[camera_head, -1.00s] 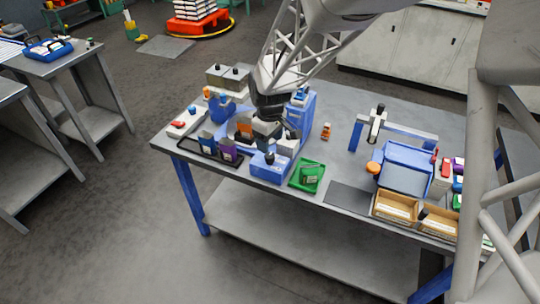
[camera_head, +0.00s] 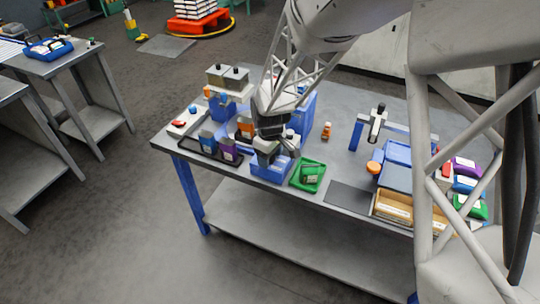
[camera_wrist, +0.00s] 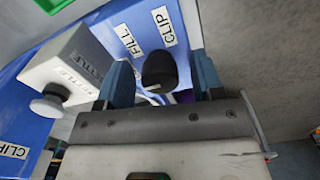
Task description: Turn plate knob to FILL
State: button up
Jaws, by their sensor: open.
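A black knob (camera_wrist: 160,70) stands on the blue machine panel (camera_wrist: 192,22) in the wrist view, close to a FILL label (camera_wrist: 128,40) and a CLIP label (camera_wrist: 163,25). I cannot tell which label it points to. My gripper (camera_wrist: 164,82) is open, with one blue finger on each side of the knob and a visible gap to each. The knob's base is partly hidden. In the head view my gripper (camera_head: 270,155) is over the blue machine (camera_head: 271,172) at the table's front, and hides the knob.
A green tray (camera_head: 307,175) is just right of the blue machine. A black tray with pouches (camera_head: 219,146) is on its left. A dark mat (camera_head: 348,197) lies clear.

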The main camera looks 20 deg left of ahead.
jog(key=shift+c, duration=0.4)
jog(key=c, duration=0.8)
jog(key=shift+c, duration=0.2)
jog(key=shift+m, duration=0.4)
jog(key=m, duration=1.1)
jog(key=o, duration=0.9)
